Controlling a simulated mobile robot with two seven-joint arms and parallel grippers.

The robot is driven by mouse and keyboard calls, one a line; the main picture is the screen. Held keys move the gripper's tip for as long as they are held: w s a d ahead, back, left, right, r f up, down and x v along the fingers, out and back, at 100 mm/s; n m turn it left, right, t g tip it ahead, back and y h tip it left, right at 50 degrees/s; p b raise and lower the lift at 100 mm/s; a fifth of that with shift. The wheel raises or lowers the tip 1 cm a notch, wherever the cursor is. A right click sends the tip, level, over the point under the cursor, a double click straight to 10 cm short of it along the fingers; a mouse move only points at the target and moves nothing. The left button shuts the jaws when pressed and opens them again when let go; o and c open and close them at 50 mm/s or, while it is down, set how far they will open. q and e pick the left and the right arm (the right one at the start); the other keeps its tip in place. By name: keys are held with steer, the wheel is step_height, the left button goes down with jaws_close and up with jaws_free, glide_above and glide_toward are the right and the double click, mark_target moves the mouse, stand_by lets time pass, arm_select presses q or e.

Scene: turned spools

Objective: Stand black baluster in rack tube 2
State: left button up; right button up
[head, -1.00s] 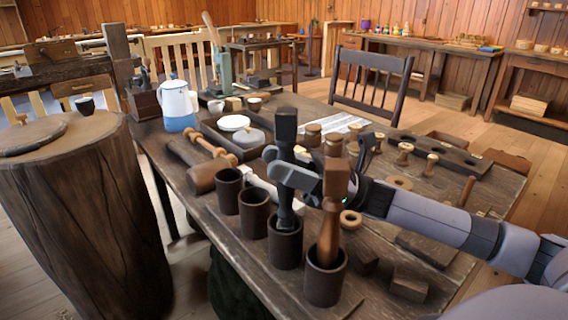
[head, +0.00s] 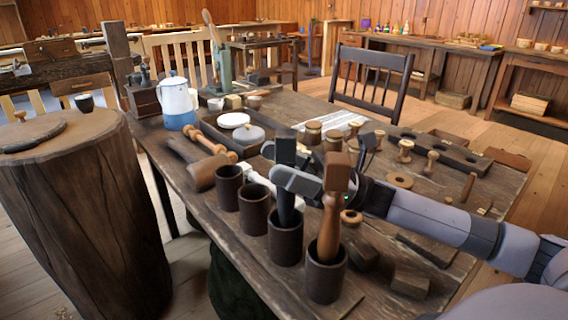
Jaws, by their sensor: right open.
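The black baluster (head: 286,150) stands upright in the third dark tube from the left (head: 285,242), its square dark top above the rim. The tubes' numbers cannot be read. My right gripper (head: 282,165) comes in from the right, open, with its fingers around the upper part of the black baluster. The near finger hides part of the shaft, so I cannot tell whether the fingers touch it. My left gripper is not in view.
A brown baluster (head: 331,212) stands in the nearest tube (head: 326,277), close to my right gripper. Two empty tubes (head: 229,187) (head: 254,212) stand to the left. A mallet (head: 204,174), spools (head: 405,150) and wooden blocks (head: 410,284) lie around on the table.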

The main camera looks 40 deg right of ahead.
steer(key=v, duration=0.7)
steer(key=shift+b, duration=0.3)
stand_by(0.5)
